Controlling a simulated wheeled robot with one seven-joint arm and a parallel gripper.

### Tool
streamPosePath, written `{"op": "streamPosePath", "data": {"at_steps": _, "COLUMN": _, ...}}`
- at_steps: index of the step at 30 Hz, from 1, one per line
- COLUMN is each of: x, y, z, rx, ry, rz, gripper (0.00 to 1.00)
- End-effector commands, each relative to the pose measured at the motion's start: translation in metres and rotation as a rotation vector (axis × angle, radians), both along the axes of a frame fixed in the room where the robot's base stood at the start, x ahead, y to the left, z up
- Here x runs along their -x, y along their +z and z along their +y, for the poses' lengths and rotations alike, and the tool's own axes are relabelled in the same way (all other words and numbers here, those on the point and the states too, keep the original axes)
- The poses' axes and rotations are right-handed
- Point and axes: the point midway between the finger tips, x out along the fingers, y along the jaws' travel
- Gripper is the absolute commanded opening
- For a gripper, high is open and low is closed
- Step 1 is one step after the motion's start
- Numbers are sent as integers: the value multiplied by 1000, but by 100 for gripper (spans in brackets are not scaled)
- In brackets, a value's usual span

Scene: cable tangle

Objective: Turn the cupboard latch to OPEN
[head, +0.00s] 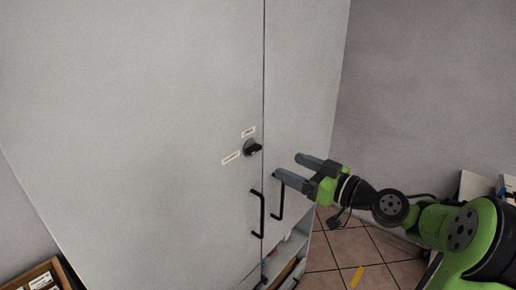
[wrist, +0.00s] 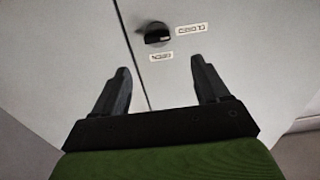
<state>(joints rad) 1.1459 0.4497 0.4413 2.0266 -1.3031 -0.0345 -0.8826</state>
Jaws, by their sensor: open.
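The black cupboard latch (head: 253,147) is a round knob with a raised grip, on the grey door beside the seam. In the wrist view the latch (wrist: 157,33) lies beyond my fingertips, its grip roughly crosswise, in line with the label that seems to read CLOSED (wrist: 191,29). The shorter label, seemingly OPEN (wrist: 161,57), sits below the latch there; both labels look upside down. My gripper (head: 288,165) is open and empty, to the right of and slightly below the latch, apart from it. In the wrist view its two fingers (wrist: 160,70) are spread wide.
Two black bar handles, the left one (head: 259,213) and the right one (head: 279,200), stand out from the doors below the latch. An open shelf (head: 285,258) is under the doors. A wooden box (head: 45,275) lies at lower left. Tiled floor shows at right.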

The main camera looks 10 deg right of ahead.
Motion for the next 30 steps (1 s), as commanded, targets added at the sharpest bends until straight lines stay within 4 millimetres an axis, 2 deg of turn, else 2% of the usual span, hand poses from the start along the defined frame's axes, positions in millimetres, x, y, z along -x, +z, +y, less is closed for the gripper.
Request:
{"op": "streamPosePath", "data": {"at_steps": 6, "x": -45, "y": 3, "z": 35, "rx": -1, "ry": 6, "rz": 0, "gripper": 74}}
{"op": "streamPosePath", "data": {"at_steps": 12, "x": -79, "y": 2, "z": 59, "rx": 0, "ry": 3, "rz": 1, "gripper": 74}}
{"op": "streamPosePath", "data": {"at_steps": 17, "x": -91, "y": 1, "z": 67, "rx": 0, "ry": 1, "rz": 3, "gripper": 74}}
{"op": "streamPosePath", "data": {"at_steps": 24, "x": -92, "y": 0, "z": 67, "rx": 0, "ry": 0, "rz": 4, "gripper": 74}}
{"op": "streamPosePath", "data": {"at_steps": 30, "x": -92, "y": 0, "z": 67, "rx": 1, "ry": 0, "rz": 3, "gripper": 44}}
